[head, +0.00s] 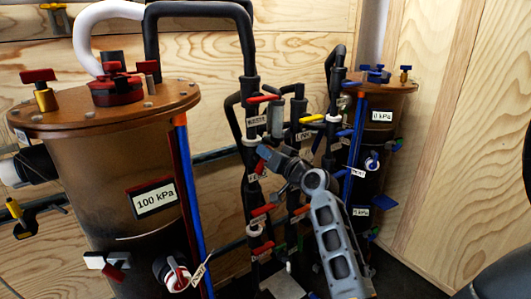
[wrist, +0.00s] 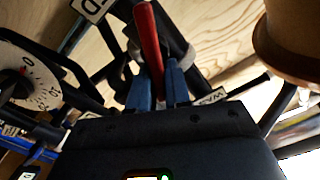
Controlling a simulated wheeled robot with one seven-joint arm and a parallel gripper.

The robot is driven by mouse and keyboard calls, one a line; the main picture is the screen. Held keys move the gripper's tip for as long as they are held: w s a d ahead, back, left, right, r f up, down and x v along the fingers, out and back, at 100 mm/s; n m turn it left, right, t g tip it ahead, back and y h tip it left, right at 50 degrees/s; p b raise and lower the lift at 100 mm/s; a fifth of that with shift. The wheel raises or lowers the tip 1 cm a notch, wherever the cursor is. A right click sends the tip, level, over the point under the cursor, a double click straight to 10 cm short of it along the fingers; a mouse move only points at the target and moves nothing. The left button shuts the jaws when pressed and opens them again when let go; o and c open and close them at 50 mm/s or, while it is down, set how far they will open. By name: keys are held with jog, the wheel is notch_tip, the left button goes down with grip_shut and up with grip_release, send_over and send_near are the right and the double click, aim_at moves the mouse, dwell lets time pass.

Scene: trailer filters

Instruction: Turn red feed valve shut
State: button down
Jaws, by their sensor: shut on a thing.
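A red valve handle (wrist: 148,35) stands out long and narrow in the wrist view, in front of a black pipe. The two blue fingertips of my gripper (wrist: 158,86) are shut on its lower part, one on each side. In the head view my gripper (head: 268,153) is at the pipe rack between the two tanks, mostly hidden by my own wrist. The part of the handle between the fingers is hidden there. Other red handles on the rack show above (head: 263,98) and below it (head: 262,210).
A brown tank (head: 85,180) marked 100 kPa stands at the left, and a second tank (head: 375,150) with blue handles at the right. Black pipes with tags crowd around my gripper. A round gauge (wrist: 22,80) and a brown rounded body (wrist: 295,40) flank it in the wrist view.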

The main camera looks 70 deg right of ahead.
jog(key=shift+s+d+f+m+p, duration=0.2)
jog(key=shift+f+m+p, duration=0.25)
jog(key=shift+m, duration=1.6)
jog(key=shift+s+d+f+m+p, duration=0.15)
jog(key=shift+f+m+p, duration=0.35)
jog(key=shift+m, duration=1.6)
jog(key=shift+s+d+f+m+p, duration=0.1)
jog(key=shift+d+f+m+p, duration=0.35)
jog(key=shift+m, duration=1.6)
jog(key=shift+a+r, duration=0.15)
jog(key=shift+a, duration=0.05)
jog(key=c, duration=1.2)
grip_release()
jog(key=shift+o, duration=0.2)
jog(key=v, duration=0.7)
jog(key=shift+s+a+b, duration=0.2)
jog(key=shift+s+b, duration=0.15)
jog(key=shift+b, duration=0.1)
